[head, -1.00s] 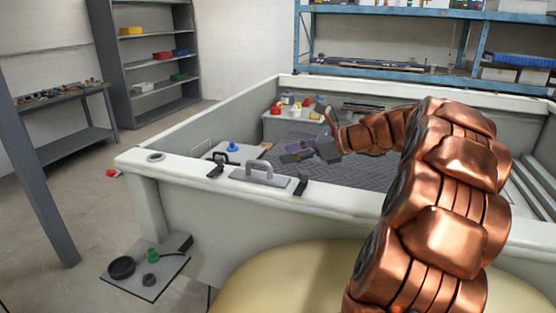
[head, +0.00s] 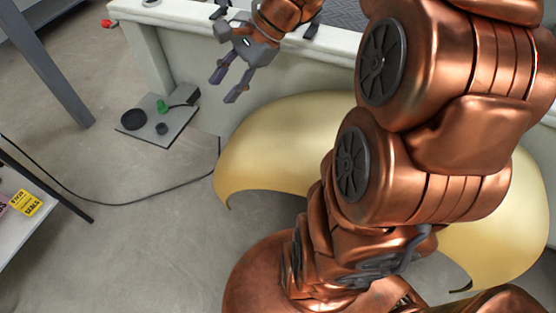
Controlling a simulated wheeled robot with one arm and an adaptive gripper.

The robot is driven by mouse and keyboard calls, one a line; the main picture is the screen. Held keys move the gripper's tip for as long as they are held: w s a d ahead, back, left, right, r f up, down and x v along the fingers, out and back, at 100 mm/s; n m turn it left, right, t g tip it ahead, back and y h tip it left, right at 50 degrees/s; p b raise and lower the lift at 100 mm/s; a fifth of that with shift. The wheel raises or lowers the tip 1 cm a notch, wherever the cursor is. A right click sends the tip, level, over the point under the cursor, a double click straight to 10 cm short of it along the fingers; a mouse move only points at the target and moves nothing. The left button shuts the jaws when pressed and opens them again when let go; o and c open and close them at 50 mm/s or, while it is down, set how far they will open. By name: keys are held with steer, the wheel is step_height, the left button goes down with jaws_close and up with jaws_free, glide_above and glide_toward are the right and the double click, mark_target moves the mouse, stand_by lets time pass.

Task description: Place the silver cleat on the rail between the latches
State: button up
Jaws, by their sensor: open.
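The pale rail (head: 180,18) runs along the top of the picture in the head view. A dark latch (head: 311,31) stands on it just right of my wrist, and another dark latch (head: 219,12) is at the top edge to the left. I cannot make out the silver cleat now; the stretch between the latches is largely covered by my gripper and wrist or cut off by the top edge. My gripper (head: 227,88) is open and empty, its two fingers apart, pointing down and left in front of the rail's outer wall.
A grey plate (head: 175,130) lies on the floor below the rail, with a black round dish (head: 133,119), a green piece (head: 162,106) and a small dark disc (head: 161,128). A black cable (head: 110,200) crosses the floor. A shelf with yellow labels (head: 26,203) is at left.

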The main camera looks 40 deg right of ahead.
steer(key=s+a+f+n+g+h, duration=0.1)
steer(key=s+a+f+n+g, duration=0.15)
steer(key=s+n, duration=0.2)
steer(key=s+a+f+n+g+h, duration=0.1)
steer(key=s+a+f+n+h, duration=0.1)
steer(key=s+a+n, duration=0.3)
steer(key=s+d+f+n+h, duration=0.2)
steer(key=s+n, duration=0.1)
steer(key=s, duration=0.3)
steer(key=s+d+f+n+g+h, duration=0.1)
steer(key=s+f+n+h, duration=0.1)
steer(key=s, duration=0.4)
steer(key=shift+d+f+n, duration=0.35)
steer(key=shift+f+n, duration=0.1)
steer(key=shift+n, duration=0.4)
steer(key=shift+s, duration=0.1)
